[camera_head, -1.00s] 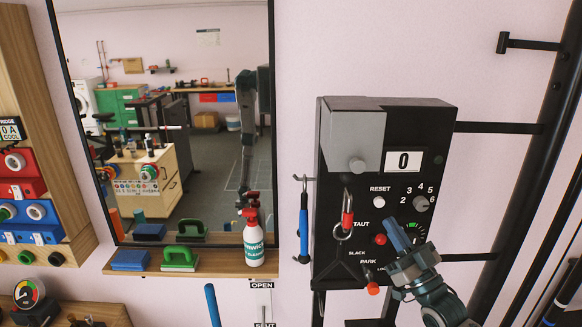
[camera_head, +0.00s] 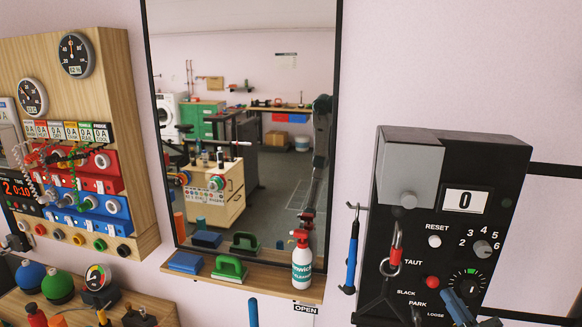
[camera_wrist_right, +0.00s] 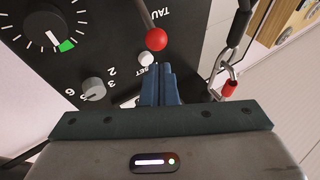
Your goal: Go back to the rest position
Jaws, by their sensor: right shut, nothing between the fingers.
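My right gripper (camera_head: 457,306) is at the bottom right of the head view, in front of the lower part of a black control box (camera_head: 510,165). Its blue fingers are together and empty. In the right wrist view the shut fingers (camera_wrist_right: 160,84) point at the box face, seen sideways, and overlap the area by the white RESET button (camera_wrist_right: 146,58). The red knob (camera_head: 432,282) is just up and left of the fingertips in the head view. I cannot tell whether the fingers touch the box. My left gripper is not in view.
A spray bottle (camera_head: 302,265) and a green-handled block (camera_head: 230,268) stand on the mirror shelf (camera_head: 262,290).

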